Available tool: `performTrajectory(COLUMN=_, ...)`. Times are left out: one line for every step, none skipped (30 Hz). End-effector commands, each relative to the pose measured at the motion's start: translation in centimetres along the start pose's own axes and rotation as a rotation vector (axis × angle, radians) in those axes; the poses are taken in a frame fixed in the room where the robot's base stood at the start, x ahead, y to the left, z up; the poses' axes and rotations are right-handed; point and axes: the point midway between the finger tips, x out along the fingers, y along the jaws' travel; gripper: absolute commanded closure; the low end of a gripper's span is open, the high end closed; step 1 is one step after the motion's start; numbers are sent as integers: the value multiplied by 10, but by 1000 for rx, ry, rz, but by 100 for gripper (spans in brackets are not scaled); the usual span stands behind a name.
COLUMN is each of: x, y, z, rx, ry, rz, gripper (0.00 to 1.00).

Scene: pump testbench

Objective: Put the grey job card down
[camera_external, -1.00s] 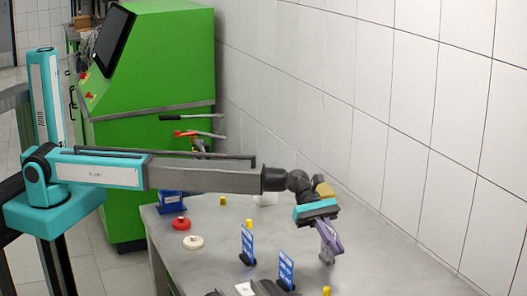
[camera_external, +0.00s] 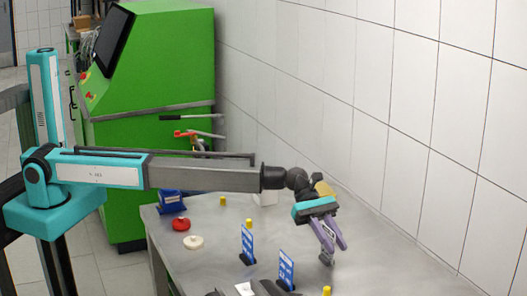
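My gripper (camera_external: 335,246) is over the right side of the grey bench, pointing down. Its two purple fingers are spread apart, so it is open. A small grey piece (camera_external: 326,258) stands on the bench just below the fingertips. It looks like the grey job card, but it is small and partly hidden by the fingers. I cannot tell whether a finger still touches it.
Two blue cards stand upright in dark holders, one at the middle (camera_external: 247,243) and one nearer (camera_external: 286,270). A yellow peg (camera_external: 327,291) is at the front. A red disc (camera_external: 181,224) and a cream disc (camera_external: 194,242) lie at left. A tiled wall (camera_external: 400,150) runs behind the bench.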

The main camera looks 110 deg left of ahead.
Motion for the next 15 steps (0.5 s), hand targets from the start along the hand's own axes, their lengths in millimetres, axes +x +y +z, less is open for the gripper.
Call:
performTrajectory(x=-6, y=0, z=-1, rx=0, ry=0, rz=2, gripper=78)
performTrajectory(x=-9, y=0, z=-2, rx=0, ry=0, rz=2, gripper=78)
performTrajectory(x=-14, y=-1, z=-2, rx=0, ry=0, rz=1, gripper=78)
performTrajectory(x=-18, y=-1, z=-2, rx=0, ry=0, rz=1, gripper=78)
performTrajectory(x=-22, y=-1, z=-2, rx=0, ry=0, rz=1, gripper=78)
performTrajectory(x=-28, y=-1, z=-2, rx=0, ry=0, rz=1, gripper=78)
performTrajectory(x=-33, y=-1, z=-3, rx=0, ry=0, rz=2, gripper=78)
performTrajectory(x=-38, y=-1, z=-3, rx=-1, ry=0, rz=2, gripper=78)
performTrajectory(x=-45, y=-1, z=-3, rx=0, ry=0, rz=2, gripper=78)
performTrajectory(x=-50, y=-1, z=-2, rx=0, ry=0, rz=1, gripper=78)
performTrajectory(x=-54, y=-1, z=-2, rx=0, ry=0, rz=2, gripper=78)
performTrajectory(x=-61, y=-1, z=-2, rx=0, ry=0, rz=2, gripper=78)
performTrajectory(x=-66, y=-1, z=-3, rx=0, ry=0, rz=2, gripper=78)
performTrajectory(x=-70, y=-1, z=-3, rx=0, ry=0, rz=1, gripper=78)
performTrajectory(x=-77, y=-1, z=-3, rx=0, ry=0, rz=1, gripper=78)
